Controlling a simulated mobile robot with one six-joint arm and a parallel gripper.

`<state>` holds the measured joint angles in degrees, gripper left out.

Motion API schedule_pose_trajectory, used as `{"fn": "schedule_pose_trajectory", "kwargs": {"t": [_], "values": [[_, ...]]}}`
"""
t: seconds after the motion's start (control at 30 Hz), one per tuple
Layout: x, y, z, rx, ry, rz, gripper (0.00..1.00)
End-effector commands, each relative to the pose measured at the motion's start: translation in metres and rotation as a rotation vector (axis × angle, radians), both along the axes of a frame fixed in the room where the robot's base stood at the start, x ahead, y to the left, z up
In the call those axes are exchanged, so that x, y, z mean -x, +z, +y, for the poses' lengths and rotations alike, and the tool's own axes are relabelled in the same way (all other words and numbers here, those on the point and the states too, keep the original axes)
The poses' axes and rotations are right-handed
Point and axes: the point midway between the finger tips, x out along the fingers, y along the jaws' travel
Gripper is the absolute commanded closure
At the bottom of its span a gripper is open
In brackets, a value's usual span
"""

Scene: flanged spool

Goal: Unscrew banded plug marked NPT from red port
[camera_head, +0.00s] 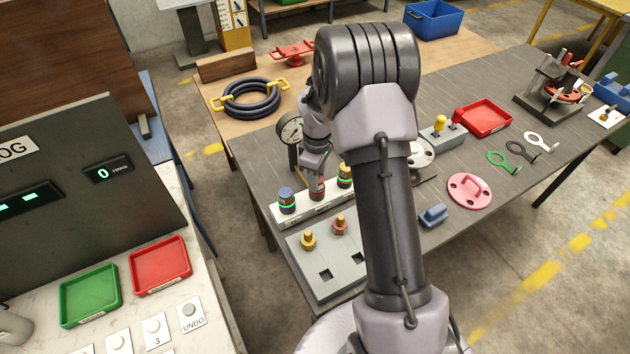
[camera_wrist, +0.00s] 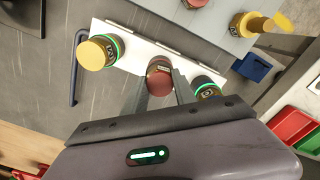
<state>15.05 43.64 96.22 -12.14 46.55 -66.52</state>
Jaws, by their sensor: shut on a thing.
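A white rail (camera_head: 318,213) stands on the grey table and carries three capped fittings in a row. The left one is blue-topped (camera_head: 286,198) with a green ring, and the right one is yellow-topped (camera_head: 345,175). My gripper (camera_head: 317,177) points down at the middle one, which is red-topped (camera_wrist: 161,66). In the wrist view, my gripper's fingers (camera_wrist: 162,87) are shut on this red-topped plug, one on each side. Small lettering shows on its dark side but is too blurred to read. Its lower end and seat are partly hidden by the fingers.
A grey plate (camera_head: 325,265) with a yellow fitting (camera_head: 308,240), a red fitting (camera_head: 339,225) and square holes lies in front of the rail. A gauge (camera_head: 290,130) stands close behind. A blue block (camera_head: 433,215) and a pink flanged disc (camera_head: 469,190) lie to the right.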

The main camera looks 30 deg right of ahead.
Motion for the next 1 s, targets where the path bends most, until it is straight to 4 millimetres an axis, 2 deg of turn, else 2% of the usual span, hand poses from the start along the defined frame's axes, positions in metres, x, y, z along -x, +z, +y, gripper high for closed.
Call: {"fn": "schedule_pose_trajectory", "kwargs": {"t": [0.03,0.3,0.4,0.5,0.67,0.7,0.8,1.0], "values": [[0.0011,0.0063,0.0003,-0.001,0.087,0.004,1.0],[0.001,0.0074,0.0002,0.0,0.69,0.003,1.0],[0.0006,0.0056,0.0001,0.001,0.856,0.003,1.0],[0.0004,0.0034,0.0001,0.002,0.92,0.001,1.0],[0.0004,0.0021,0.0001,0.002,0.922,0.001,1.0],[0.0004,0.0021,0.0001,0.002,0.922,0.001,0.64],[0.0004,0.0021,0.0001,0.001,0.921,0.002,0.44],[0.0005,0.0021,0.0001,0.001,0.919,0.002,0.42]]}}
